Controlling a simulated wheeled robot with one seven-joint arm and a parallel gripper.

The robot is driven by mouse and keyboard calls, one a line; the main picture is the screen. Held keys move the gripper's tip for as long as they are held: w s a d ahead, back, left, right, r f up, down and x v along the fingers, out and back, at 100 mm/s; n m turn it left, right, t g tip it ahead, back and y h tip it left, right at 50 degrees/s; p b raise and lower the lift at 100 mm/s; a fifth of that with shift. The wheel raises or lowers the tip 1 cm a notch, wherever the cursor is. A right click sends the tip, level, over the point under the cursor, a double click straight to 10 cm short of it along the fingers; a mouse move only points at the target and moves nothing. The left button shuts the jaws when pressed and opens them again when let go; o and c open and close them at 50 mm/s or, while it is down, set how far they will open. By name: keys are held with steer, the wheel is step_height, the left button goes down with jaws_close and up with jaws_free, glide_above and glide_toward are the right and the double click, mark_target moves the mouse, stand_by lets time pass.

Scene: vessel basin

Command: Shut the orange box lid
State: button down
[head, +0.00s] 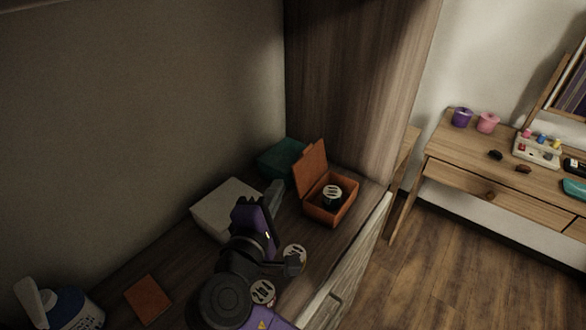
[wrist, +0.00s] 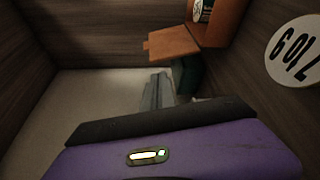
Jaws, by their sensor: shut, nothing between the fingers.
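The orange box (head: 329,212) sits on the wooden counter near its right end. Its orange lid (head: 312,167) stands raised on the box's left side, tilted back. A dark round object with a white label (head: 332,192) is inside the box. In the wrist view the lid (wrist: 174,44) is at upper centre, and the box (wrist: 221,22) is cut off by the top edge. My gripper (head: 275,188) is shut and empty, left of the lid and apart from it in the head view. Its grey fingers show in the wrist view (wrist: 158,82), pointing towards the lid's side.
A white box (head: 212,208) is behind my gripper, and a teal box (head: 281,158) is behind the lid. A wooden panel rises behind the orange box. A brown flat block (head: 147,298) and a blue-and-white container (head: 70,308) are at lower left.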

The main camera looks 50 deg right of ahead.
mark_target(307, 165)
steer(key=p+x, duration=0.1)
steer(key=x, duration=0.9)
steer(key=shift+d+f, duration=0.15)
steer(key=shift+f, duration=0.1)
